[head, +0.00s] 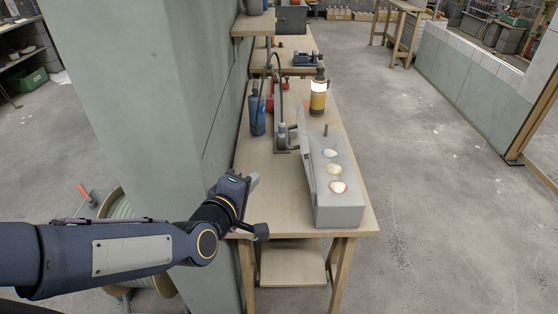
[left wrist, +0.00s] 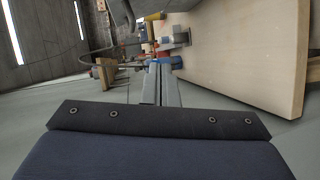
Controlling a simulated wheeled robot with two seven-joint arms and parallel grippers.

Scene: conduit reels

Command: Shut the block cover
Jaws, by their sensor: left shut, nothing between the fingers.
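A grey block (head: 340,212) lies lengthwise on the near part of the wooden table (head: 262,155). Several round faces, whitish, yellowish and reddish, show in a row on its top. A thin grey cover (head: 305,150) stands raised along the block's left edge, so the top is uncovered. My left gripper (head: 254,180) is left of the block, near the table's left edge, apart from block and cover. Its fingers also show in the left wrist view (left wrist: 161,84), closed together with nothing between them. My right gripper is out of view.
A blue bottle (head: 257,116) and a yellow-and-black bottle (head: 318,92) stand farther back on the table. A post with a curved hose (head: 279,130) stands behind the cover. A green-grey pillar (head: 150,100) rises close to my left arm. Open floor lies right of the table.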

